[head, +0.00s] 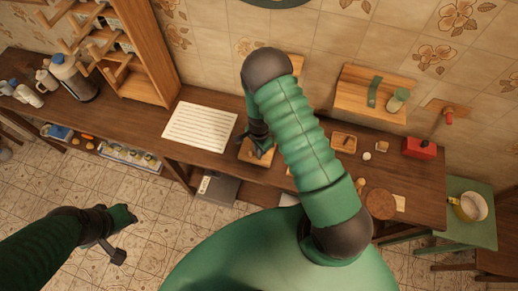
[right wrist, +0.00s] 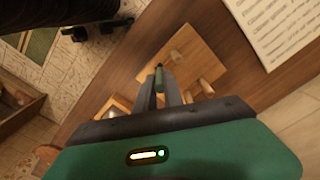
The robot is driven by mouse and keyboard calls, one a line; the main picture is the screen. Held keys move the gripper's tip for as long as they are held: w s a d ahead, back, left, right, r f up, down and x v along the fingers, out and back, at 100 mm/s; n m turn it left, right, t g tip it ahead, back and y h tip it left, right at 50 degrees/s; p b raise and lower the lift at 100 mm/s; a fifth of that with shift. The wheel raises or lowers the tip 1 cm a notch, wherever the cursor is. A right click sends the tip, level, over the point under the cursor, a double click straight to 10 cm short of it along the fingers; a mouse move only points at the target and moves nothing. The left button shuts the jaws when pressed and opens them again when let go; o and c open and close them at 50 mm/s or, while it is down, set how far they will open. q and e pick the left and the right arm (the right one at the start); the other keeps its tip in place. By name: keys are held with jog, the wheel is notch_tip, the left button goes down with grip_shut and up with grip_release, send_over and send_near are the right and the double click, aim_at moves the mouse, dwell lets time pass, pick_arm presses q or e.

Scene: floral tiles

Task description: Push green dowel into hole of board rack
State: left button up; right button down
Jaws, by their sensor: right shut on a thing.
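The green dowel (right wrist: 159,78) sits between the fingertips of my right gripper (right wrist: 160,96), which is shut on it. Its far end points over the light wooden board rack (right wrist: 196,56). Whether the end touches the board or is in a hole cannot be told. A pale round spot, a peg or hole (right wrist: 176,56), shows beside the dowel, and a wooden peg (right wrist: 205,87) stands to the right. In the head view my right gripper (head: 263,150) is over the board rack (head: 256,160), partly hidden. My left gripper (head: 122,232) hangs over the floor, away from the table; its opening is unclear.
A white printed sheet (head: 200,127) lies left of the board rack on the long brown table (head: 150,118). A wooden shelf unit (head: 135,60) stands at the left. A red box (head: 418,147) and small wooden items lie at the right. A tiled wall is behind.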

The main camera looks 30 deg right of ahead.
jog(key=shift+f+b, duration=1.05)
jog(key=shift+f, duration=0.15)
dwell(0.5)
jog(key=shift+r, duration=0.2)
jog(key=shift+r+p, duration=0.75)
jog(key=shift+r, duration=0.05)
dwell(1.0)
jog(key=shift+f+b, duration=0.9)
jog(key=shift+f, duration=0.05)
jog(key=c, duration=1.4)
grip_release()
jog(key=shift+o, duration=0.2)
